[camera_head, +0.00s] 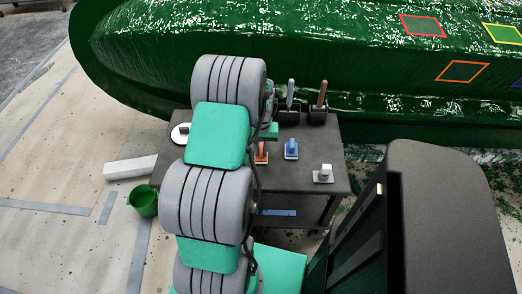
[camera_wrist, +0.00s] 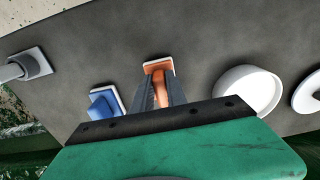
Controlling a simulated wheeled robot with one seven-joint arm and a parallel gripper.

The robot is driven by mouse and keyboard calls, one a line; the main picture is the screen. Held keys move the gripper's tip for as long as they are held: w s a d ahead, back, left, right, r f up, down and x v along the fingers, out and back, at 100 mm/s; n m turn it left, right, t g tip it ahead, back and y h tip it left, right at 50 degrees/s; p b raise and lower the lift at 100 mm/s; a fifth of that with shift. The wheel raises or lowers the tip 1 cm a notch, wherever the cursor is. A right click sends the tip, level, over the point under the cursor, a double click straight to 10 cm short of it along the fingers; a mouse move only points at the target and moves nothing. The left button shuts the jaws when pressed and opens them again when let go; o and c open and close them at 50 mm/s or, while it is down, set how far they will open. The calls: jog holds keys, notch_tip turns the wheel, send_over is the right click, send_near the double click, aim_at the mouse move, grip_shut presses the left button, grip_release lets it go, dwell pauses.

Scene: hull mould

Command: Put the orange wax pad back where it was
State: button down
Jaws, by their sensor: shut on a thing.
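The orange wax pad (camera_wrist: 158,66) has an orange handle and a pale base. It also shows in the head view (camera_head: 261,153), on or just above the dark table (camera_head: 330,150), beside my arm; I cannot tell whether its base touches the top. In the wrist view my gripper (camera_wrist: 160,88) has its two dark fingers closed around the orange handle. In the head view my arm hides most of my gripper. The blue pad (camera_head: 291,149) stands right of the orange pad on the table; in the wrist view it is to the left (camera_wrist: 104,103).
A grey pad (camera_head: 323,174) stands at the table's right. A white bowl (camera_wrist: 248,90) and white disc (camera_wrist: 308,94) lie opposite. Two black holders (camera_head: 288,115) with handled tools stand at the back. The green hull mould (camera_head: 300,60) bears coloured outlines. A green bucket (camera_head: 144,201) stands on the floor.

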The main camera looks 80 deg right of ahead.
aim_at(261, 150)
jog(key=c, duration=1.3)
grip_release()
jog(key=shift+c, duration=0.2)
notch_tip(261, 150, up, 12)
jog(key=p, duration=0.1)
jog(key=w+a+r+n, duration=0.2)
jog(key=w+a, duration=0.2)
jog(key=w, duration=0.3)
jog(key=w+a+r+n, duration=0.2)
jog(key=w+a+r, duration=0.15)
jog(key=w, duration=0.45)
jog(key=w+a+r+n, duration=0.1)
jog(key=w+a+n, duration=0.1)
jog(key=w+a, duration=0.45)
jog(key=w+a+r+n, duration=0.1)
jog(key=w+a+n, duration=0.15)
jog(key=a, duration=0.65)
jog(key=s+a+n+t, duration=0.2)
jog(key=a+n, duration=0.5)
jog(key=a, duration=1.7)
jog(key=shift+r, duration=0.35)
